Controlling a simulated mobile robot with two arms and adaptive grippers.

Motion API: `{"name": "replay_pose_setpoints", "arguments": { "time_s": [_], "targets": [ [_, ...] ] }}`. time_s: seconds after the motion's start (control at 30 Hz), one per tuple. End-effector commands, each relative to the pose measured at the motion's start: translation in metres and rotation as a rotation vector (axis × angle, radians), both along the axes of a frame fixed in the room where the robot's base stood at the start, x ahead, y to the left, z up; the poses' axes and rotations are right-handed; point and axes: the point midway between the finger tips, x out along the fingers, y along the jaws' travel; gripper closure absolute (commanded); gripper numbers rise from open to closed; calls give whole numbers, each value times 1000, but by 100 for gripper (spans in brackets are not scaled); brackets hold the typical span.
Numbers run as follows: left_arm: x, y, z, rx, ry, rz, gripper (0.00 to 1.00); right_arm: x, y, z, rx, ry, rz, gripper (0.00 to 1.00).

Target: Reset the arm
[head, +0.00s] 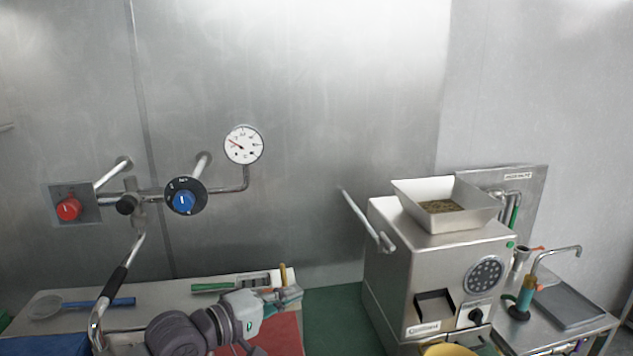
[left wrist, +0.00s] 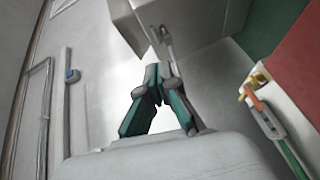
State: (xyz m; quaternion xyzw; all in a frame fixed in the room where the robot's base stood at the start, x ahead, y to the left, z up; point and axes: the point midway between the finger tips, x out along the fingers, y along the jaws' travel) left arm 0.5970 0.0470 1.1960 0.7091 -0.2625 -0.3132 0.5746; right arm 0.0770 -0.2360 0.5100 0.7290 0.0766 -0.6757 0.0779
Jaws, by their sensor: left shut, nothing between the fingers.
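My left arm comes in at the bottom left of the head view. Its gripper (head: 290,296) is low over the left counter, in front of the wall and left of the steel grinder (head: 391,272). In the left wrist view the green and grey fingers (left wrist: 157,82) meet at their tips, shut with nothing between them. The grinder has a hopper (head: 447,204) with beans (head: 440,206) in it and a lever (head: 367,222) on its left side. My right gripper is not in view.
A red mat (head: 283,336) and a green surface (head: 335,312) lie near my left gripper. Pipes with a red knob (head: 68,209), a blue knob (head: 184,201) and a gauge (head: 243,145) are on the wall. A yellow bowl (head: 447,350) stands before the grinder.

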Motion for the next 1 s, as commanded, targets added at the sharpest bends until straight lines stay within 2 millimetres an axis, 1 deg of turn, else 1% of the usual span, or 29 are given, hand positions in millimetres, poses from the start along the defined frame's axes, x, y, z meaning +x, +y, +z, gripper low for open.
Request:
{"name": "replay_pose_setpoints", "arguments": {
  "time_s": [0.03,0.13,0.37,0.57,0.67,0.77,0.8,0.9,1.0],
  "targets": [
    [-6,-3,-9,22,-1,-7,100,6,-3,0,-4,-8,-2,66],
    [-14,-5,-22,73,-15,-12,100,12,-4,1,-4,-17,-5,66],
    [-39,-9,-58,218,-50,-31,100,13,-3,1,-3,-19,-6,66],
    [-75,-4,-104,421,-86,-52,100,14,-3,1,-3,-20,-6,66],
    [-100,5,-133,559,-94,-68,100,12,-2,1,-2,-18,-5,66],
    [-135,24,-168,738,-82,-92,100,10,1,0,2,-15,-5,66],
    [-152,35,-183,820,-68,-108,100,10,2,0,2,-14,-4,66],
    [-191,64,-211,998,-19,-154,100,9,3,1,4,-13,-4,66],
    [-222,87,-229,1123,33,-202,100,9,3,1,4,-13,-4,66]
  ]
}}
